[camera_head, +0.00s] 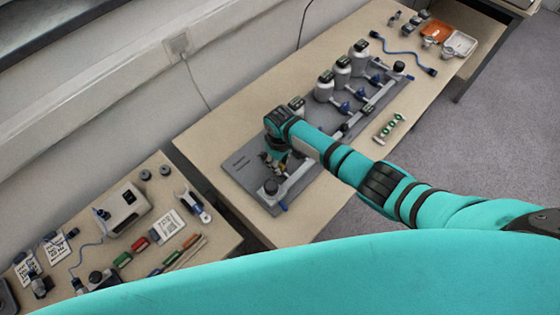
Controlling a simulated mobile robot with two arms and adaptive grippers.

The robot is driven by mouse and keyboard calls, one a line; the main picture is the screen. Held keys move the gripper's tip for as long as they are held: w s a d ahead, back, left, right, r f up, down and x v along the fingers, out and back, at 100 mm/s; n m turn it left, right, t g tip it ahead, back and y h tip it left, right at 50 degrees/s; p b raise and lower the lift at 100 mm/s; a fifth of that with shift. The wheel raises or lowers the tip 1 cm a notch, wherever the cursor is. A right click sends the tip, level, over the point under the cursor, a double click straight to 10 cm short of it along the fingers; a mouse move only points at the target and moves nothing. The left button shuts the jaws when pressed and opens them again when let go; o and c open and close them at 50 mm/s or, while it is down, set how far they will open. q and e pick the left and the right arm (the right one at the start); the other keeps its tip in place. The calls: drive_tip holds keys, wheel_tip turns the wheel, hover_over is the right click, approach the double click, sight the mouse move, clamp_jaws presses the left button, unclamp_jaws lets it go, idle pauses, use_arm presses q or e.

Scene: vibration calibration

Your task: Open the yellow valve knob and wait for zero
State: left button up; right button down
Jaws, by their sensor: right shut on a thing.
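My right arm reaches in from the right, over a grey board (244,180) on the long table. My right gripper (276,160) points down at the near-left part of the board and is shut on a small part of the valve fittings there. The wrist covers most of it, so the yellow valve knob cannot be made out clearly. My left gripper is not in view.
Several silver canisters with dark gauges (341,72) stand along a pipe with blue handles, beyond my wrist. A green-marked strip (390,128) lies at the table's right edge. A second table (222,240) at left holds a grey device (122,208) and tools.

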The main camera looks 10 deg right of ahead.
drive_tip(key=c, duration=1)
unclamp_jaws()
wheel_tip(320, 180, up, 12)
